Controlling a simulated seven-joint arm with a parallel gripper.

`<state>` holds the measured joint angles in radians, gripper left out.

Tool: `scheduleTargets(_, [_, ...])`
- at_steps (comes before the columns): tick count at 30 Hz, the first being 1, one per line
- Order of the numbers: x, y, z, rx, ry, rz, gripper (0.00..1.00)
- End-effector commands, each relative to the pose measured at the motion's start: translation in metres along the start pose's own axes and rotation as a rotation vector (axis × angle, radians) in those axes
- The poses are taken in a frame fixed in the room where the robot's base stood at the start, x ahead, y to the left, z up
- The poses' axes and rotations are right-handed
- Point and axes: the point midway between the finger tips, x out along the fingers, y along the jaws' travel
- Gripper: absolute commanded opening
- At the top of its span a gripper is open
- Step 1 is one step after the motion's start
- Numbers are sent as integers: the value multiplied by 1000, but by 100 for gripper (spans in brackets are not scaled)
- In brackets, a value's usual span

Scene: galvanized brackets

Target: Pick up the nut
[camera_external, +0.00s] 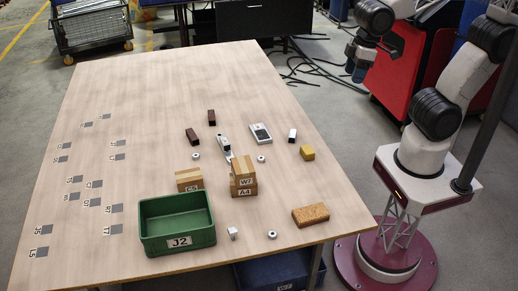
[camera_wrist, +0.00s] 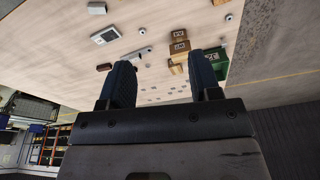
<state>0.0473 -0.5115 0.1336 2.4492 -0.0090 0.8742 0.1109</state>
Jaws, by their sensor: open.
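Three small pale ring-like pieces that look like nuts lie on the table: one at the left near the dark blocks (camera_external: 196,156), one right of the stacked boxes (camera_external: 261,159), one near the front edge (camera_external: 272,235). Which one is meant I cannot tell. My gripper (camera_external: 359,65) is high beyond the table's right side, far from all the nuts. In the wrist view its fingers (camera_wrist: 163,82) are apart and empty.
A green bin labelled J2 (camera_external: 177,243) stands at the front. Cardboard boxes (camera_external: 244,179) stand behind it. A brown block (camera_external: 310,215), yellow block (camera_external: 307,152), white cube (camera_external: 233,233), grey device (camera_external: 261,133) and dark blocks (camera_external: 193,136) are scattered around. The table's far part is clear.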

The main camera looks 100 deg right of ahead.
Motion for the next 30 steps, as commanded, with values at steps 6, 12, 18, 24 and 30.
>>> scheduleTargets(6, [32,7,-42,93,-30,8,57])
scheduleTargets(12, [64,16,-77,179,-53,16,57])
scheduleTargets(18, [102,26,-109,265,-74,25,57])
scheduleTargets(24, [143,38,-138,350,-96,34,57])
scheduleTargets(30, [190,53,-162,436,-118,44,57])
